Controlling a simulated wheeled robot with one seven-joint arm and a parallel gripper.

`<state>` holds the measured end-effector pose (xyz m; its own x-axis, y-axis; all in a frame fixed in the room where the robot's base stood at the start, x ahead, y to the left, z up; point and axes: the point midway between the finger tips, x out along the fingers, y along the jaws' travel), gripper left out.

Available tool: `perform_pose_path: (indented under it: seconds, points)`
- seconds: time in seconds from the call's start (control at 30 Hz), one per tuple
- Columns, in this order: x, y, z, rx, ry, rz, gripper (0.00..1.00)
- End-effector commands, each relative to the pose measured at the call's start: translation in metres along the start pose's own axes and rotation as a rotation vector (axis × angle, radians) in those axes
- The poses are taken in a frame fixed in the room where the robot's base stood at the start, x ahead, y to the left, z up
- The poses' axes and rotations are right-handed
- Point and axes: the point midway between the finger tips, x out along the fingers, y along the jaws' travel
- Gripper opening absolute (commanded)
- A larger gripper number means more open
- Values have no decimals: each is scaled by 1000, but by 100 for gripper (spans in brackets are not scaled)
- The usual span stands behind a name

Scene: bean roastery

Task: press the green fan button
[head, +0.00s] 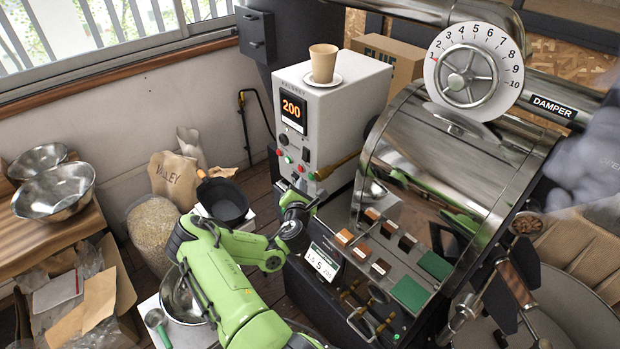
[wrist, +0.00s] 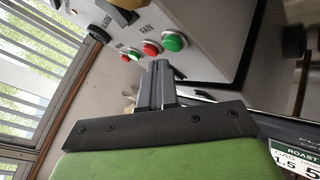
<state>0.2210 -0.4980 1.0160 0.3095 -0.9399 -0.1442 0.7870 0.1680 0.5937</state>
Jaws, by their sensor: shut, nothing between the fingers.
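The white control box (head: 343,120) carries a row of red and green buttons. The green fan button (wrist: 174,41) is the large green one at the right end of the row, near the label FAN in the wrist view; it is small in the head view (head: 300,168). A red button (wrist: 151,48) sits beside it. My gripper (wrist: 162,66) is shut and empty, its fingertips just below the red and green fan buttons in the wrist view. There is a visible gap in the picture; depth is hard to tell. In the head view the gripper is below the box front.
A paper cup (head: 323,62) stands on a saucer on the box. The steel roaster drum (head: 430,150) is at the right, with a tray of coloured samples (head: 410,293) below.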

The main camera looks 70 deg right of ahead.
Motion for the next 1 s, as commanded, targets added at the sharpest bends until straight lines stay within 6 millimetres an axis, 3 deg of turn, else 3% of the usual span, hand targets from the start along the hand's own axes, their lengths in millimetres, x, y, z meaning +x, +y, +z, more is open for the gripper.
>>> perform_pose_path:
  seconds: [1.0]
  points:
    - [9,-6,7,0,0,0,0]
